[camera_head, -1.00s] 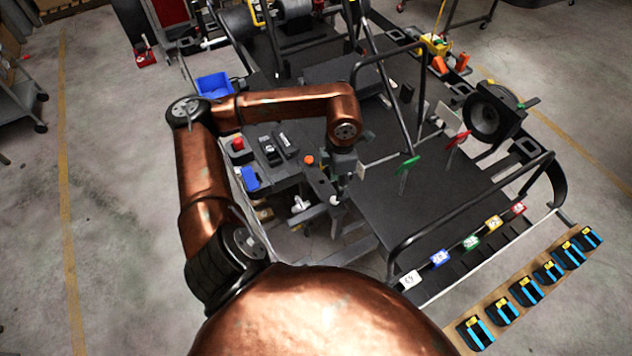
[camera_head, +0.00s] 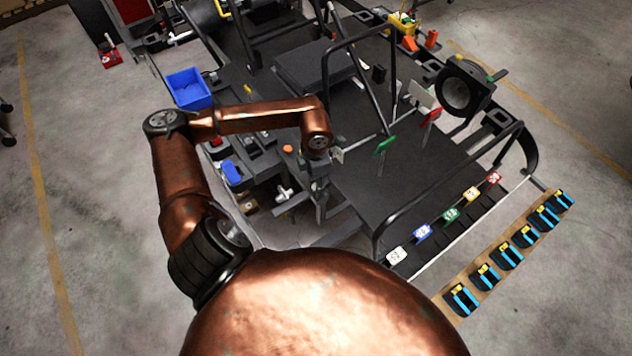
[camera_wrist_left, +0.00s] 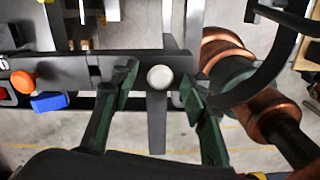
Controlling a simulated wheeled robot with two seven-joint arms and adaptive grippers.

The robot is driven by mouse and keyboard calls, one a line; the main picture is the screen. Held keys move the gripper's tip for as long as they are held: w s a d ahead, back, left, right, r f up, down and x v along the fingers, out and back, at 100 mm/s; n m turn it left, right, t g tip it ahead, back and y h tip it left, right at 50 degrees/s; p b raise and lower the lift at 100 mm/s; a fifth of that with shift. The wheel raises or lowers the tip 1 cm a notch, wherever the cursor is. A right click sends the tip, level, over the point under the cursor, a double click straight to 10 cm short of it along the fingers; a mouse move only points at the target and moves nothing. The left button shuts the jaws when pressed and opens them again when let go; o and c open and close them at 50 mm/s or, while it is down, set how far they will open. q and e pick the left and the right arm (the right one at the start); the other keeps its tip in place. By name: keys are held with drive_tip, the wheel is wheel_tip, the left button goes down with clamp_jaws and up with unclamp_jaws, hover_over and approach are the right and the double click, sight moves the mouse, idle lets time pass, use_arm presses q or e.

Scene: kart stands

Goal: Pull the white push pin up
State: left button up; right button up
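The white push pin (camera_wrist_left: 159,78) shows in the left wrist view as a round white head at the edge of a dark bar. My left gripper (camera_wrist_left: 158,88) is open, with one green-dark finger on each side of the pin head and a gap on both sides. In the head view my left gripper (camera_head: 320,188) points down at the near left edge of the kart stand, and I cannot make out the pin there. My right gripper is in neither view.
An orange knob (camera_wrist_left: 22,81) and a blue block (camera_wrist_left: 49,102) lie left of the pin in the wrist view. A blue bin (camera_head: 188,88), black frame tubes and a row of numbered tags (camera_head: 450,215) surround the area. Bare floor lies at the left.

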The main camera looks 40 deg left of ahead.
use_arm(q)
clamp_jaws()
drive_tip(key=shift+r, duration=0.5)
idle(0.3)
drive_tip(key=shift+o, duration=0.4)
unclamp_jaws()
drive_tip(key=shift+r, duration=0.1)
wheel_tip(320, 180, up, 12)
